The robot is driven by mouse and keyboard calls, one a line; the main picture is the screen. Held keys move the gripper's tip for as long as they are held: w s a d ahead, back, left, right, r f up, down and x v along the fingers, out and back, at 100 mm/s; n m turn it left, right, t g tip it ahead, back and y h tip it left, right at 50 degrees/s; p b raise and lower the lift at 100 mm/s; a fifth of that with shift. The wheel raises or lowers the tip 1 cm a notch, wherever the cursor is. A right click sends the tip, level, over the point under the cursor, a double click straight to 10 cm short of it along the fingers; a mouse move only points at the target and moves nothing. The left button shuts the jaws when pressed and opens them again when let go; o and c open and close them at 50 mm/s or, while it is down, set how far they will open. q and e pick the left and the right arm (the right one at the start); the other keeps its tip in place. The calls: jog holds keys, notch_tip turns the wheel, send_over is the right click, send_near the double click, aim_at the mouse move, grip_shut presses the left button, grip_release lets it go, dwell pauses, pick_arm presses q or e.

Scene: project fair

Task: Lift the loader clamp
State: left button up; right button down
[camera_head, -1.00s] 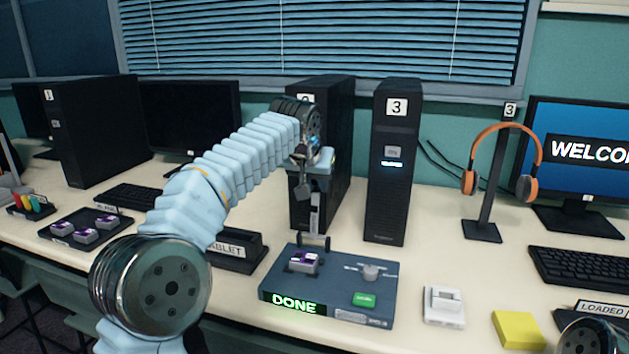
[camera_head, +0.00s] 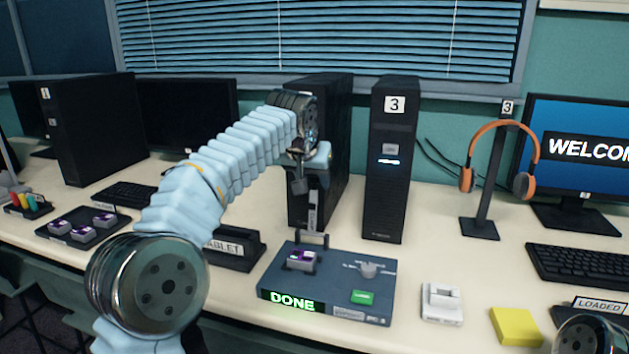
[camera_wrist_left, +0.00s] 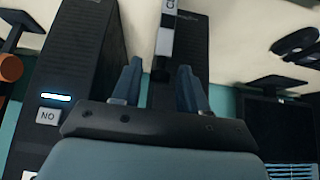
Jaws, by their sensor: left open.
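The loader (camera_head: 335,262) is a dark blue-grey box on the table, with a lit green DONE display, a green button and a knob. A grey and purple cartridge (camera_head: 300,260) sits on its left part. The loader clamp (camera_head: 313,222) stands upright at the loader's back edge, its labelled handle pointing up. My left gripper (camera_head: 301,183) is open just above the handle's top. In the left wrist view, the clamp handle (camera_wrist_left: 166,40) reaches to the gap between the open fingers (camera_wrist_left: 159,85); contact cannot be told. My right gripper is out of view.
Black computer towers, one numbered 3 (camera_head: 391,165), stand close behind the loader. A tablet stand (camera_head: 238,252) is left of it, and a tray (camera_head: 62,228) with cartridges further left. A white block (camera_head: 441,303) and yellow pad (camera_head: 517,327) lie to the right.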

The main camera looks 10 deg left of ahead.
pick_arm(q)
jog(key=v, duration=1.2)
jog(key=shift+s+r, duration=0.2)
jog(key=shift+r, duration=0.1)
